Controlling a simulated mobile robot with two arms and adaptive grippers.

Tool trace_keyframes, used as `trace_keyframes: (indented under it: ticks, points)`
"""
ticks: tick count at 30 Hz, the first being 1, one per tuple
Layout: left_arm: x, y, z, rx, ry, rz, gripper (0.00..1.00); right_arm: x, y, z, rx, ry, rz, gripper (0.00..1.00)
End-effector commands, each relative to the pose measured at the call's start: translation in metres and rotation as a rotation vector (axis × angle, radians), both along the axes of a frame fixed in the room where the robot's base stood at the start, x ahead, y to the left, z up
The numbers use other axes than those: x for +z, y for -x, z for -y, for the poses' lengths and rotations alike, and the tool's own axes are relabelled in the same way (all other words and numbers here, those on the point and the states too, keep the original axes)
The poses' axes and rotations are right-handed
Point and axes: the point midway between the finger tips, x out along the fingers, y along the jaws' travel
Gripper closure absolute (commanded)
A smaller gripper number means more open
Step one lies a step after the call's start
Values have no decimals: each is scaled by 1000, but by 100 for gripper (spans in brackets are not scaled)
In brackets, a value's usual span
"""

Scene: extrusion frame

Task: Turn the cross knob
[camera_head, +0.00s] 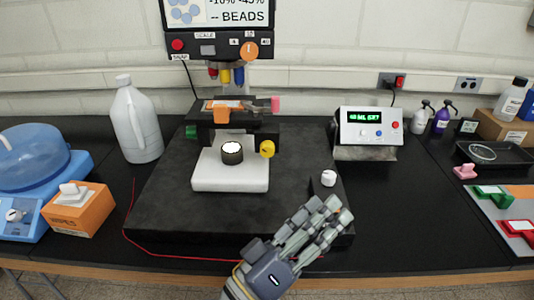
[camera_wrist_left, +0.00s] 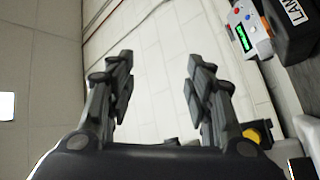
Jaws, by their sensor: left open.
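A white knob (camera_head: 328,178) stands on a black block at the right front of the dark platform; it may be the cross knob, but its shape is too small to tell. My left gripper (camera_head: 322,216) is just in front of and below it in the head view, pointing up and right, apart from it as far as I can tell. In the left wrist view the left gripper's two fingers (camera_wrist_left: 160,75) are spread wide with nothing between them. A yellow knob (camera_head: 267,148) sits on the microscope-like stand; a yellow knob also shows in the wrist view (camera_wrist_left: 258,132). My right gripper is not seen.
A white stage block (camera_head: 230,178) with a round black part stands left of the knob. A readout box (camera_head: 369,128) is behind right. A white jug (camera_head: 136,120) and orange box (camera_head: 78,208) stand left.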

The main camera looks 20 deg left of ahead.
Motion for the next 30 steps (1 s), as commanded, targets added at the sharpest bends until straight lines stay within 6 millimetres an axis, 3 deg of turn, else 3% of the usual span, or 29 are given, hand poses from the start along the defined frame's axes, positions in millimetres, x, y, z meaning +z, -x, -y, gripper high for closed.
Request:
trace_keyframes:
  ticks: [1, 4, 9, 12, 16, 21, 24, 30]
  points:
    - [22, -4, -9, 25, 114, 28, 52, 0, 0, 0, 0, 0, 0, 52]
    - [55, -10, -36, 84, 349, 58, 52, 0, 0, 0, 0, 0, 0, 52]
    - [74, -26, -86, 195, 732, 19, 52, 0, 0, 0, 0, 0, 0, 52]
    - [64, -38, -110, 262, 938, -58, 52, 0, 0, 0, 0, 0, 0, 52]
    - [36, -53, -126, 346, 1159, -203, 52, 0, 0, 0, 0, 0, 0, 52]
    - [-3, -65, -123, 423, 1323, -395, 52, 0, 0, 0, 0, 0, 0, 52]
    - [-17, -67, -118, 447, 1365, -465, 52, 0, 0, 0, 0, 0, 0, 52]
    - [-23, -77, -119, 462, 1381, -499, 52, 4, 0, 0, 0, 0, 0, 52]
